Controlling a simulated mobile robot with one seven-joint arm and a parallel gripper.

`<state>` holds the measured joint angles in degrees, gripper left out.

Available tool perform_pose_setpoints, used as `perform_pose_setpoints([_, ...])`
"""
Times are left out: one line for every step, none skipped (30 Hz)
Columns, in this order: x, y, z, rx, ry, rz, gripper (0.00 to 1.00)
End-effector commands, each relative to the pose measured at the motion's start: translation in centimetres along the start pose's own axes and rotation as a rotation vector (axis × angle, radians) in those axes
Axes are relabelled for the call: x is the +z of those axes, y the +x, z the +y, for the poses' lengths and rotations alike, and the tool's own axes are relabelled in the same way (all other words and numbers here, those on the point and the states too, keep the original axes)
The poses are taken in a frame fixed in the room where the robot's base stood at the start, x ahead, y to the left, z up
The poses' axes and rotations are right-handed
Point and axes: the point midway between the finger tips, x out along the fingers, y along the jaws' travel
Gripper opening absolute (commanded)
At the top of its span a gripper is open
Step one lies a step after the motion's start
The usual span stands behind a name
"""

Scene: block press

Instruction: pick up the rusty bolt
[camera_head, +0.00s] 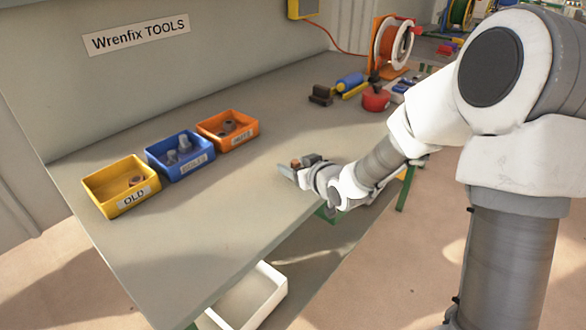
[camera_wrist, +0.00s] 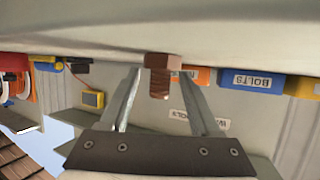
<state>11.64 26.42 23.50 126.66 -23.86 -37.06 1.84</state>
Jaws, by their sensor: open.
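The rusty bolt (camera_wrist: 160,76) is reddish brown. In the wrist view, where the scene appears upside down, it stands on its head on the table with its shank up. My gripper (camera_wrist: 161,84) is open, with one finger on each side of the bolt in that picture and a gap visible beside the shank. In the head view my gripper (camera_head: 288,173) is low over the table near its right edge. A small brown shape (camera_head: 296,163) beside the fingers there looks like the bolt, partly hidden by the gripper.
A yellow OLD bin (camera_head: 103,203), a blue BOLTS bin (camera_head: 200,163) and an orange bin (camera_head: 247,140) stand along the wall. A red pot (camera_head: 375,100), a blue roll (camera_head: 350,80) and an orange reel stand (camera_head: 378,50) are farther back. The table's near middle is clear.

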Motion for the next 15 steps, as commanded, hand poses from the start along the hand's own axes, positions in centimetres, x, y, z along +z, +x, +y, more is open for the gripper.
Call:
perform_pose_setpoints([0.00,-0.01,0.01,0.000,0.000,0.000,0.64])
perform_pose_setpoints([0.00,-0.01,0.01,0.000,0.000,0.000,0.64])
perform_pose_setpoints([-0.01,0.00,0.01,0.000,0.000,0.000,0.62])
perform_pose_setpoints([-0.01,0.00,0.01,0.000,0.000,0.000,0.56])
perform_pose_setpoints([-0.01,0.00,0.01,0.000,0.000,0.000,0.51])
perform_pose_setpoints([-0.02,0.00,0.01,0.000,0.000,0.000,0.44])
perform_pose_setpoints([-0.02,0.00,0.01,0.000,0.000,0.000,0.38])
perform_pose_setpoints([-0.02,0.00,0.01,0.000,0.000,0.000,0.33])
perform_pose_setpoints([-0.02,0.00,0.00,0.000,0.000,0.000,0.26])
perform_pose_setpoints([-0.02,0.00,0.00,0.000,0.000,0.000,0.20])
perform_pose_setpoints([-0.03,0.00,0.01,0.000,0.000,0.000,0.15])
perform_pose_setpoints([-0.03,0.00,0.01,0.000,0.000,0.000,0.08])
perform_pose_setpoints([-0.03,0.00,0.00,0.000,0.000,0.000,0.02])
perform_pose_setpoints([-0.03,0.00,0.00,0.000,0.000,0.000,0.00])
perform_pose_setpoints([-0.04,0.00,0.01,0.000,0.000,0.001,0.00])
